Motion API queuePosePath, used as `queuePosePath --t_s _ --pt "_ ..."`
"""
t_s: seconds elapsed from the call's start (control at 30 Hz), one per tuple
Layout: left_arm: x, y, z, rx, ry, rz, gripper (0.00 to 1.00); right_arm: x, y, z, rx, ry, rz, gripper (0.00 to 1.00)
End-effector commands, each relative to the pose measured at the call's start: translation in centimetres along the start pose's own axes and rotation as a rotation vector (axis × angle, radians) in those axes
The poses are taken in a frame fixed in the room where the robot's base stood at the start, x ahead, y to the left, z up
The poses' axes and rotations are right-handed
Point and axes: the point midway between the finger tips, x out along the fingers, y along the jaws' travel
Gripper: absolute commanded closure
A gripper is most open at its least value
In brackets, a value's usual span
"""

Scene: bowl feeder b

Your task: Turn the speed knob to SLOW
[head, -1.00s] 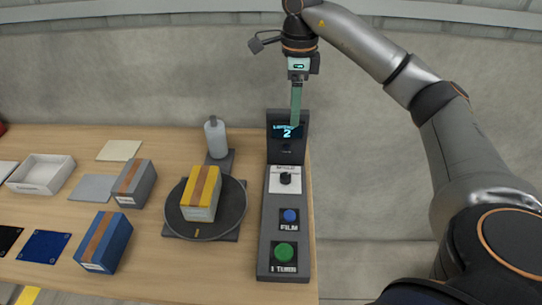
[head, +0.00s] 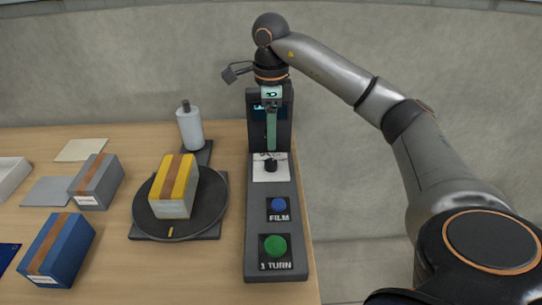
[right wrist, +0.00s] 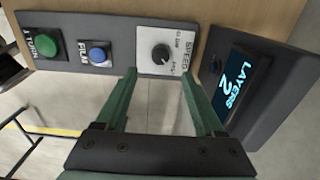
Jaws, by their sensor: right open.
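The speed knob (head: 270,165) is a small black dial on a white plate (head: 270,176) on the grey control panel. In the right wrist view the knob (right wrist: 160,52) sits on the plate marked SPEED, with a white pointer mark; the small end labels are hard to read. My right gripper (head: 271,148) points down above the knob in the head view. In the right wrist view its green fingers (right wrist: 160,80) are open, one on each side of the plate, apart from the knob and with nothing between them. My left gripper is not in view.
The panel also carries a blue FILM button (head: 278,205), a green 1 TURN button (head: 275,246) and an upright display (right wrist: 233,86) reading LAYERS 2. Left of it, a turntable (head: 205,222) bears a yellow box (head: 175,185). A film roll (head: 190,128) stands behind.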

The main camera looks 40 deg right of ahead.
Motion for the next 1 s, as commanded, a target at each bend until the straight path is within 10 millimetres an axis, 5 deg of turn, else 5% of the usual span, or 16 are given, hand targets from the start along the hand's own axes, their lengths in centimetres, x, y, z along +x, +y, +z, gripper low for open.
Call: queuePosePath --t_s 0.2,0.4,0.83,1.0 --pt "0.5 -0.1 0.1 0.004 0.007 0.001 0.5 4.7 0.0 -0.1 0.001 0.002 0.002 0.3" --pt "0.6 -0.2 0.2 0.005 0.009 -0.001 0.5 7.4 0.0 -0.1 0.001 0.0 0.001 0.3" --pt "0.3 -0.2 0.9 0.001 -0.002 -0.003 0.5 8.4 0.0 -0.1 0.001 -0.001 -0.001 0.3" --pt "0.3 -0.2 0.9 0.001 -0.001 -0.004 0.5 8.4 0.0 0.0 0.001 -0.001 -0.001 0.48"
